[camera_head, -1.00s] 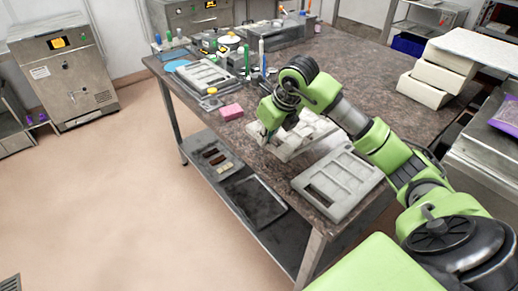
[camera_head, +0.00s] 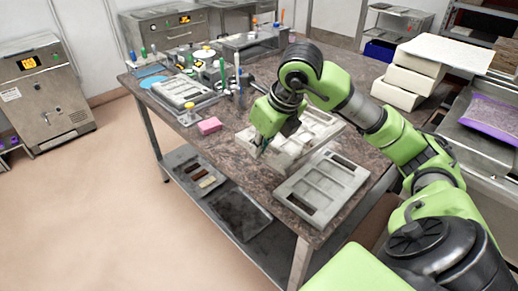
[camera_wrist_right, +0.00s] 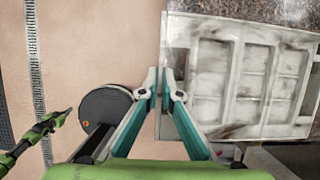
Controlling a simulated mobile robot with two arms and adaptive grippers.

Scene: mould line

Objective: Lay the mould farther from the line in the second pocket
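A pale grey mould (camera_head: 318,124) with several pockets is at the middle of the worktable, partly hidden by my right arm. My right gripper (camera_head: 262,150) is at its left end. In the right wrist view, the fingers (camera_wrist_right: 160,88) are almost together, one on each side of the edge of the mould (camera_wrist_right: 250,85). They look shut on that edge. Whether the mould is clear of the table is hard to tell. A second grey pocketed piece (camera_head: 322,188) lies flat near the table's front edge. Another pocketed mould (camera_head: 184,92) lies at the far left. My left gripper is out of view.
A pink block (camera_head: 209,126) lies left of my right gripper. Bottles and tools stand at the table's back left. Pale stacked blocks (camera_head: 402,92) stand at the right. The lower shelf holds small bars and a dark tray (camera_head: 240,214). Floor is open at left.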

